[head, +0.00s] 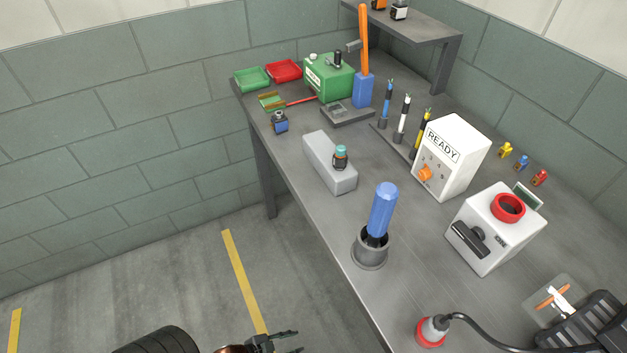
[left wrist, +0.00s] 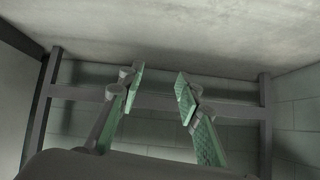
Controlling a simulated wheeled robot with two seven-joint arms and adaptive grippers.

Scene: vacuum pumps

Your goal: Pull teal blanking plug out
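The teal blanking plug (head: 341,151) sits in a small dark round fitting on top of a light grey block (head: 322,160), near the left edge of the bench. My left gripper (head: 294,341) is low at the bottom edge of the head view, off the bench's left side and well apart from the plug. In the left wrist view its two green-padded fingers (left wrist: 158,100) stand apart with nothing between them. The plug is not seen in that view. My right gripper is not in view.
A blue-handled tool (head: 382,210) stands in a grey cup (head: 369,250) on the bench (head: 330,228). To the right are a white READY box (head: 450,160), a white switch box (head: 490,235) and a red-and-grey plug on a cable (head: 431,332).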

